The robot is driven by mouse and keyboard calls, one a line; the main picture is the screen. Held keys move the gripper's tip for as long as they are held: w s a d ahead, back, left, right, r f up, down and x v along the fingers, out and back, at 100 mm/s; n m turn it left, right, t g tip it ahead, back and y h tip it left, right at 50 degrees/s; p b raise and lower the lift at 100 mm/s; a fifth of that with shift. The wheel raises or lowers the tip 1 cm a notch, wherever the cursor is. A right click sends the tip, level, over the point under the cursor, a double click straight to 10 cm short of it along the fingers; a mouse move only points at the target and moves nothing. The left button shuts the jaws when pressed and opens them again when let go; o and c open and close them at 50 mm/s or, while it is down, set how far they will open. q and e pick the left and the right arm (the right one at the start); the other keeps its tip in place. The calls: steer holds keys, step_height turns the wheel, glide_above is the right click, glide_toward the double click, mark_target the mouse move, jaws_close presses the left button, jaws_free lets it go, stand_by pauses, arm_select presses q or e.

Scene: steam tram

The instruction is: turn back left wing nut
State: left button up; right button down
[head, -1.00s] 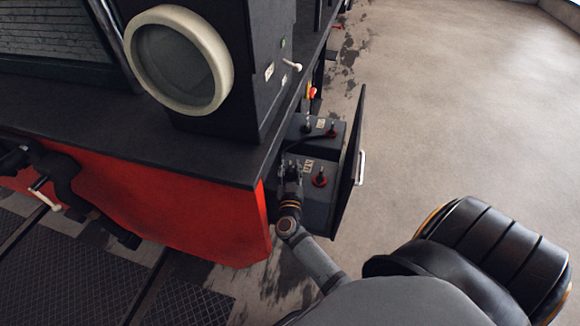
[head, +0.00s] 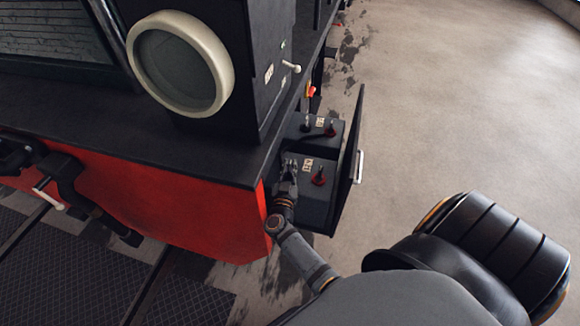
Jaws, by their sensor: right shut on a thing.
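My right gripper (head: 289,166) reaches into the open box at the tram's front corner. It is shut at the left terminal of the near battery (head: 320,202), where the left wing nut sits. The jaws hide the nut, so its angle cannot be seen. A red-capped terminal (head: 319,177) stands to the right of the gripper, apart from it. The far battery (head: 324,142) lies behind, with a red-capped terminal of its own. My left gripper is out of view.
The box's dark door (head: 350,165) stands open to the right of the batteries, with a white handle (head: 360,167). The red tram front (head: 190,215) and a round headlamp (head: 180,62) are to the left. The floor to the right is clear.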

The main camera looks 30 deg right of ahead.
mark_target(290, 165)
steer(key=c, duration=1.4)
jaws_free()
step_height(290, 165, up, 10)
